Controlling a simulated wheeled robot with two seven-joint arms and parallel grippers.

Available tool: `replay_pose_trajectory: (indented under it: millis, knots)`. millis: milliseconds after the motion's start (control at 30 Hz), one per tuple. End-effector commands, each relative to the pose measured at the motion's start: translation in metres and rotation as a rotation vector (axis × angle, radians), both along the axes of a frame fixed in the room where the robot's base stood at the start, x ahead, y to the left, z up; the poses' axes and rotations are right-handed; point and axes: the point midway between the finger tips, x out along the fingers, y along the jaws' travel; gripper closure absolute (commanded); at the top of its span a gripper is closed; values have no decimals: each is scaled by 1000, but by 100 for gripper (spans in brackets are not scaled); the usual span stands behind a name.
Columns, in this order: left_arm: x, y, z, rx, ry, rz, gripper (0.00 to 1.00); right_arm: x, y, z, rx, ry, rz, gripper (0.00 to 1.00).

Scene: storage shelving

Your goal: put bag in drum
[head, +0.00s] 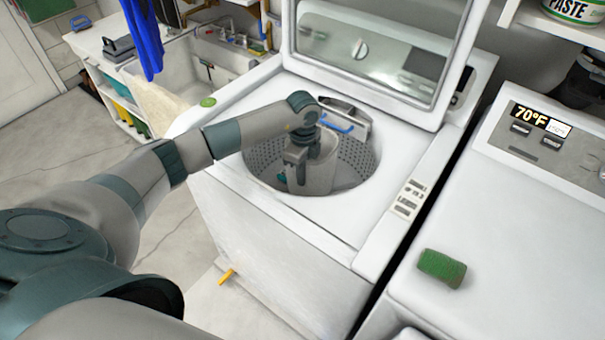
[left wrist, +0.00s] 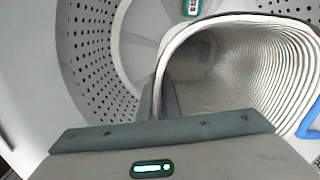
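The bag (head: 325,172) is light grey with a blue handle. It is partly down inside the round opening of the perforated metal drum (head: 262,163) of the top-loading washer, and its upper part shows at the back edge of the opening. In the left wrist view the bag (left wrist: 255,75) shows a wide open mouth and ribbed inner wall, with the drum wall (left wrist: 90,45) beside it. My left gripper (head: 299,176) points down into the drum, its fingers (left wrist: 164,98) closed together at the bag's rim. My right gripper is not in view.
The washer's lid (head: 375,50) stands open behind the drum. A green roll-like item (head: 442,268) lies on the white machine to the right. A sink (head: 205,65) and shelves are at the back left. A small teal item (left wrist: 192,7) is inside the drum.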

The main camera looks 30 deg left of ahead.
Motion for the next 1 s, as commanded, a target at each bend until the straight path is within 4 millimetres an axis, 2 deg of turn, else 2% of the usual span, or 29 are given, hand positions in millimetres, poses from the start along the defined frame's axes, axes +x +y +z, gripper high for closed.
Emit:
replay_pose_trajectory:
  millis: [800, 900, 1000]
  knots:
    - [0, 0, -12, 0, 0, -1, 100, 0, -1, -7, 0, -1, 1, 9]
    - [0, 0, -12, 0, 0, -1, 78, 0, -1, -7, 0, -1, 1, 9]
    - [0, 0, -12, 0, 0, -1, 78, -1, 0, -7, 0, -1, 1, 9]
